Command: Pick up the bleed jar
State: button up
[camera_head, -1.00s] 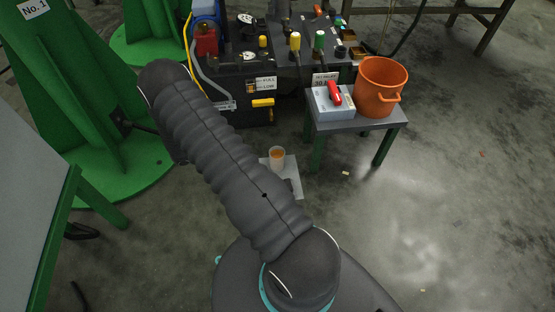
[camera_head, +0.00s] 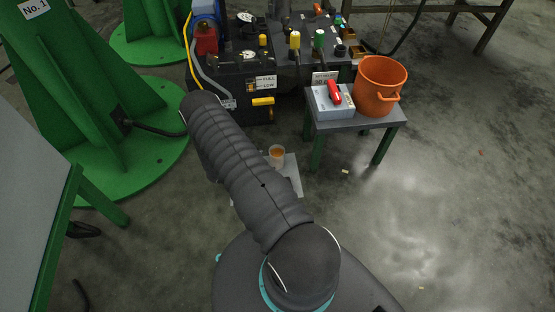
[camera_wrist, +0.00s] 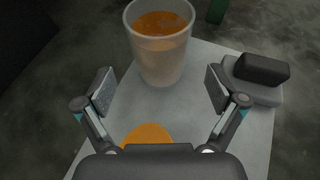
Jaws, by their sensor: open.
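The bleed jar (camera_wrist: 160,50) is a translucent cup with orange liquid inside. It stands upright on a pale sheet (camera_wrist: 255,125) in the wrist view. In the head view the jar (camera_head: 277,156) shows beside my arm, on the pale sheet on the floor. My gripper (camera_wrist: 158,90) is open in the wrist view. Its two fingers point toward the jar, one to the left and one to the right of its lower part, and hold nothing. In the head view my gripper is hidden behind my arm.
An orange round patch (camera_wrist: 147,136) lies on the sheet near my gripper. A dark block on a grey base (camera_wrist: 258,75) sits right of the jar. A small table (camera_head: 352,123) bears an orange pot (camera_head: 379,88) and a box with a red handle (camera_head: 333,98). Open floor lies right.

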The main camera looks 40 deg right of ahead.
aim_at(271, 160)
jog(key=shift+x, duration=2.9)
jog(key=shift+s, duration=0.1)
jog(key=c, duration=1.3)
jog(key=shift+r, duration=0.2)
jog(key=shift+c, duration=0.2)
